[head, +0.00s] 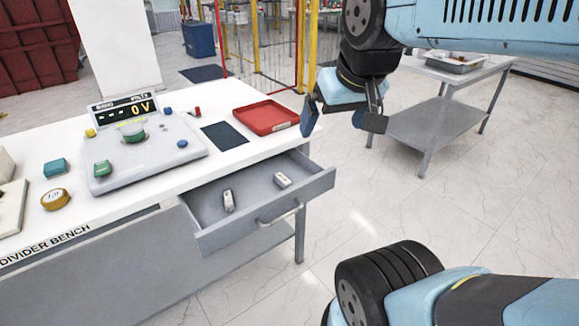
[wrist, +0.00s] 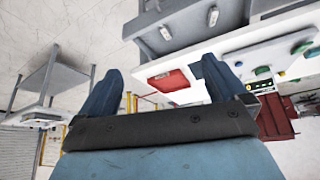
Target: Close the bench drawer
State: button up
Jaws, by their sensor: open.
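The grey bench drawer (head: 222,238) is pulled out from the front of the white divider bench (head: 70,225), at its right end. A bar handle (head: 280,213) is on its front face. Two small whitish items (head: 228,200) lie inside. My gripper (head: 345,112) is open and empty, in the air above and beyond the drawer, right of the bench's far corner. It touches nothing that I can see. In the wrist view my two fingers (wrist: 159,85) are spread apart, and the drawer (wrist: 190,32) shows at the top, beyond the fingers.
On the bench are a red tray (head: 265,117), a dark mat (head: 224,135) and a panel with a meter reading 0 V (head: 125,110). A grey side table (head: 440,115) stands at the back right. Yellow posts (head: 306,50) stand behind. The floor right of the drawer is clear.

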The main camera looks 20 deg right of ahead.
aim_at(248, 180)
jog(key=u, duration=0.6)
jog(key=k, duration=1.1)
jog(key=z, duration=0.5)
jog(key=i, duration=0.5)
jog(key=z, duration=0.05)
